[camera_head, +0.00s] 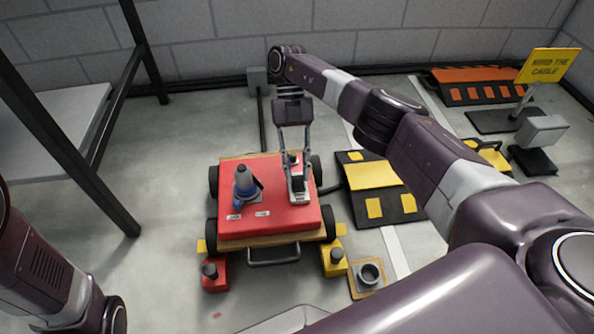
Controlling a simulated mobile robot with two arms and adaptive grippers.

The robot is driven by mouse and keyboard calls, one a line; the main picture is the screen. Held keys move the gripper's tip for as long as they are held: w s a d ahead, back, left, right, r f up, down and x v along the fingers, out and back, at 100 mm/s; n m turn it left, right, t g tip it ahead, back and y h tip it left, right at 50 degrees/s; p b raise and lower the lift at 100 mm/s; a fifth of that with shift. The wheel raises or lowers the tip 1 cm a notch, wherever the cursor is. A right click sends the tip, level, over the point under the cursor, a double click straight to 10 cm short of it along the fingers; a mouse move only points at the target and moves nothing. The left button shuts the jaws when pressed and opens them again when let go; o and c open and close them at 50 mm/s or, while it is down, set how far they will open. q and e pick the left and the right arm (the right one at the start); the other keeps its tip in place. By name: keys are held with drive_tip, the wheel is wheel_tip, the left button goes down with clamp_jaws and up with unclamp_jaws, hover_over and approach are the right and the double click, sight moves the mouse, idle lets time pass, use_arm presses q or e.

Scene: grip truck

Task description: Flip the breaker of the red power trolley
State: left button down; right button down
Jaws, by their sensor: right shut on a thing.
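The red power trolley (282,219) stands on the floor in the middle of the view, with black wheels and a handle bar on its near side. A blue and grey plug-like part (245,186) stands upright on the left of its top. A small switch block (299,197), which looks like the breaker, sits on the right of its top. My right gripper (294,172) reaches down onto this block with its fingers shut on a small part there; the fingers partly hide it. The breaker's position cannot be made out. My left arm shows at the lower left, but its gripper is out of view.
A black and yellow cable ramp (375,178) lies right of the trolley. Red (215,276) and yellow (334,262) blocks sit by its near corners. A socket plate (369,275) lies nearby. A yellow sign (548,66) stands at the right. A metal-framed table (75,112) stands left.

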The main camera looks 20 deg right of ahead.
drive_tip(key=c, duration=1.7)
unclamp_jaws()
wheel_tip(320, 180, up, 10)
drive_tip(key=shift+c, duration=0.2)
